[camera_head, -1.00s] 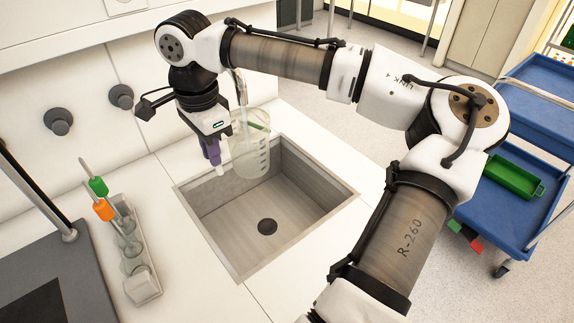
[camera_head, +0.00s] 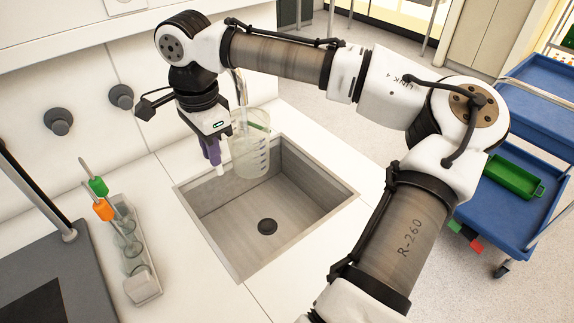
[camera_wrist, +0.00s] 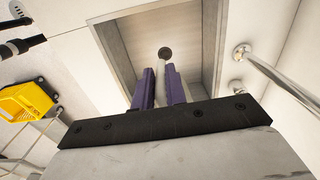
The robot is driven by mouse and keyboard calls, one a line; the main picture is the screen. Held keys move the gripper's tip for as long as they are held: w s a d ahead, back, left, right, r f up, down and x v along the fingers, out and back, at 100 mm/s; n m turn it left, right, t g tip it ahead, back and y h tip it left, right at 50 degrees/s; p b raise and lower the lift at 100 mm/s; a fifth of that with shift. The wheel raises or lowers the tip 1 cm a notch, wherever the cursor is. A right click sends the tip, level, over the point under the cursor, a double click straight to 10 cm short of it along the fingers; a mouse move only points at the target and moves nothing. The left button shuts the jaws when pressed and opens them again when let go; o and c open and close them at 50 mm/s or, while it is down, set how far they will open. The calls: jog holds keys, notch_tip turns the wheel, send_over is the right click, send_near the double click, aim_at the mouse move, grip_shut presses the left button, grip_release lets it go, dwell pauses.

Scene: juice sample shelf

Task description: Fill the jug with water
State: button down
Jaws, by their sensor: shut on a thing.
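The clear jug (camera_head: 250,158) with measuring marks hangs upright over the back left part of the sink (camera_head: 225,232), under the metal tap (camera_head: 238,84). My gripper (camera_head: 216,165) is at the jug's left side, its purple fingers shut on it. In the wrist view, the fingers (camera_wrist: 160,88) are close together with a pale strip between them. The jug is hard to make out there. The sink drain shows beyond the fingertips. I cannot tell the water level in the jug.
A rack (camera_head: 142,284) with several glass vessels and orange and green handled tools stands left of the sink. A grey stand base (camera_head: 50,270) is at far left. Blue carts (camera_head: 505,215), one with a green tray (camera_head: 512,178), stand at right.

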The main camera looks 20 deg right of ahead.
jog(key=shift+d, duration=0.1)
jog(key=s+d+p, duration=0.1)
jog(key=s+d, duration=0.7)
jog(key=shift+s+d+p, duration=0.25)
jog(key=shift+s+p, duration=0.1)
jog(key=shift+s, duration=0.05)
dwell(0.4)
